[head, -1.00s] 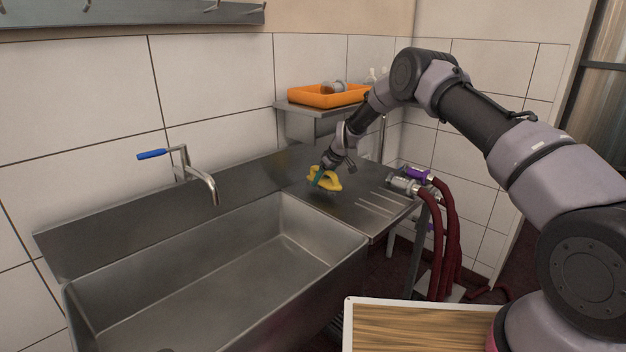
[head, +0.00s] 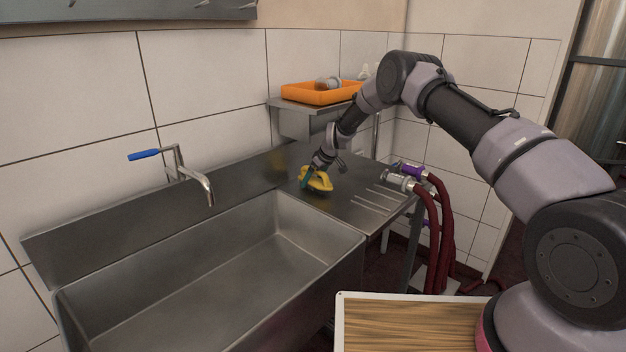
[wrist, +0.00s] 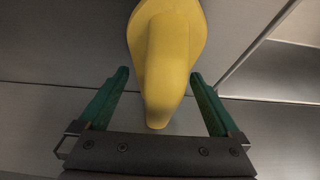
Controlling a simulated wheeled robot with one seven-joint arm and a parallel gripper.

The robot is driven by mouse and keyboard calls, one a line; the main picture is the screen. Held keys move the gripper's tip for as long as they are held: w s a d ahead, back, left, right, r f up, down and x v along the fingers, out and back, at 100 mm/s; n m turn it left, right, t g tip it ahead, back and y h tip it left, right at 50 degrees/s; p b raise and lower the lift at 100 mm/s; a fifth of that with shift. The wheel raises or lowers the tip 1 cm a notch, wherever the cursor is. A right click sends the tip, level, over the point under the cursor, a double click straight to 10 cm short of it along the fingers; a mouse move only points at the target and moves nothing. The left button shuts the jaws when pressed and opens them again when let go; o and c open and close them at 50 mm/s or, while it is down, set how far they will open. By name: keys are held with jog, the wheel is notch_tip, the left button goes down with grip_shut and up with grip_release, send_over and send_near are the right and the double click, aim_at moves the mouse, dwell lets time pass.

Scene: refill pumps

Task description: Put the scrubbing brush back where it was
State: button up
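The yellow scrubbing brush (head: 319,182) is at the steel drainboard (head: 345,207), right of the sink. From the head view I cannot tell if it touches the surface. My gripper (head: 306,178) is down at the brush, pointing at the drainboard. In the wrist view the brush's narrow yellow end (wrist: 165,85) lies between the two green fingers of my gripper (wrist: 159,73). The fingers stand apart with a visible gap on the left side and a narrow one on the right. The brush's underside and far end are hidden.
A deep steel sink (head: 215,275) with a blue-handled tap (head: 190,175) lies to the left. An orange tray (head: 312,95) stands on a raised shelf behind. Hose couplings (head: 405,177) with dark red hoses sit at the drainboard's right edge. The drainboard's front is clear.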

jog(key=shift+r, duration=0.15)
